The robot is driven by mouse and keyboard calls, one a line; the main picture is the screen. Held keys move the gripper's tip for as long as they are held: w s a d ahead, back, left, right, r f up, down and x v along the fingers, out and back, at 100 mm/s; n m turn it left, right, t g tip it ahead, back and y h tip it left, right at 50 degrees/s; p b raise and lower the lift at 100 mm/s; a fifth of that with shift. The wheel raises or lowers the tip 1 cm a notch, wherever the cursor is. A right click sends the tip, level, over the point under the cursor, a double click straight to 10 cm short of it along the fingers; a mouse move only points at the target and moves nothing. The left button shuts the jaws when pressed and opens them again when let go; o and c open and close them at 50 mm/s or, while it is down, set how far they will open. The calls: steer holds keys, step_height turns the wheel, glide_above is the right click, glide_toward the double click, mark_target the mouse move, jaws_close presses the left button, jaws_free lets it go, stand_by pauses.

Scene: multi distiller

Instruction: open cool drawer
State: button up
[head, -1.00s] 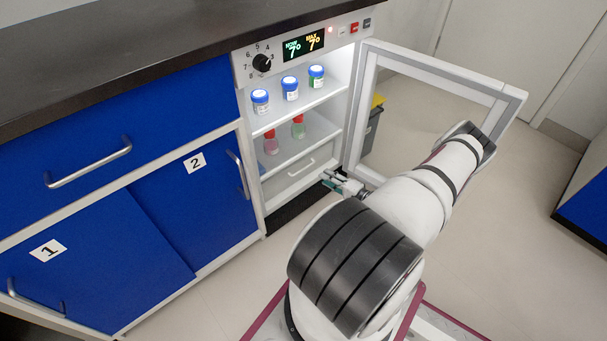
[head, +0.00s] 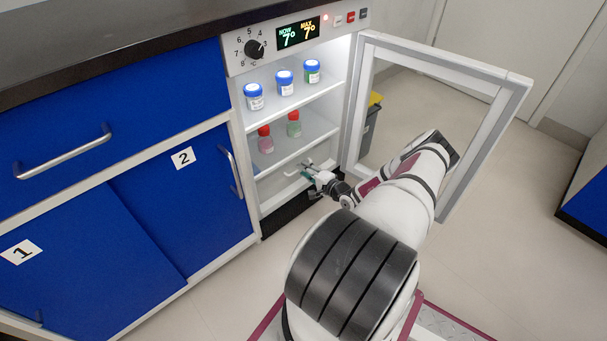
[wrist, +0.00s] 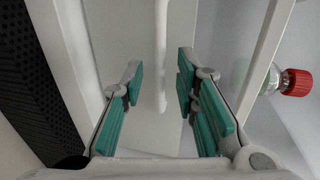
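The cool drawer (head: 275,192) is the white front at the bottom of the lit cooler, and it looks shut. Its handle (head: 296,171) is a slim pale bar, partly hidden by my gripper (head: 314,177) in the head view. In the wrist view, my gripper (wrist: 160,82) is open, with teal pads on both fingers. The drawer handle (wrist: 161,55) runs lengthwise between the two fingers, with gaps on both sides. The white drawer front (wrist: 125,28) is behind it. I cannot tell how far the fingertips are from the drawer front.
The cooler's glass door (head: 440,62) stands open to the right, close to my arm. Blue-capped jars (head: 285,83) stand on the upper shelf. Red-capped bottles (head: 265,138) stand on the shelf above the drawer; one red cap (wrist: 297,82) shows near my gripper.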

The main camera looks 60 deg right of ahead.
steer(key=shift+w+d+f, duration=0.1)
steer(key=shift+w, duration=0.5)
jaws_close()
